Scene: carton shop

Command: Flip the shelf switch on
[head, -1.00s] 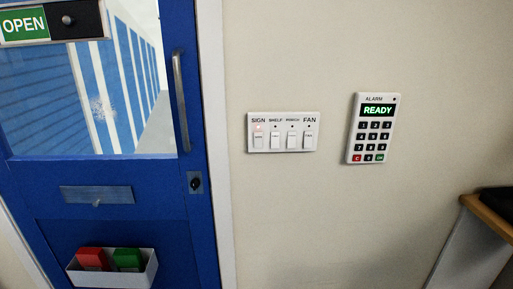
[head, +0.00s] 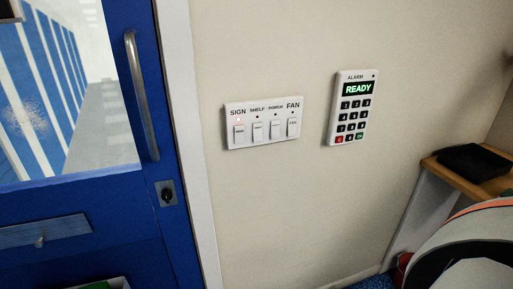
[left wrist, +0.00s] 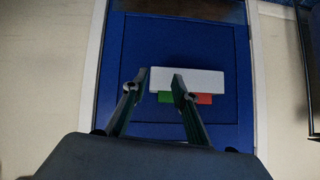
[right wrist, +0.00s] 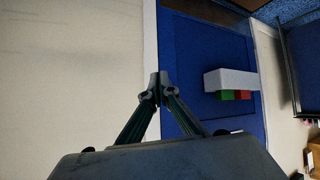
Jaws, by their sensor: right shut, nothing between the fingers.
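A white switch panel (head: 262,122) is on the cream wall right of the blue door, with switches labelled SIGN, SHELF, PORCH and FAN. The shelf switch (head: 257,131) is second from the left; its small indicator is dark, while a red light glows above the sign switch (head: 239,132). My left gripper (left wrist: 161,82) is open and empty in the left wrist view, facing the lower door. My right gripper (right wrist: 160,84) is shut and empty in the right wrist view, facing the door edge and wall. Neither gripper shows in the head view, and the panel shows in neither wrist view.
An alarm keypad (head: 352,108) reading READY hangs right of the panel. The blue door (head: 110,215) has a vertical handle (head: 141,95) and a lock. A wooden shelf (head: 463,178) with a dark item stands at right. A white bin (right wrist: 230,79) with red and green items is on the door.

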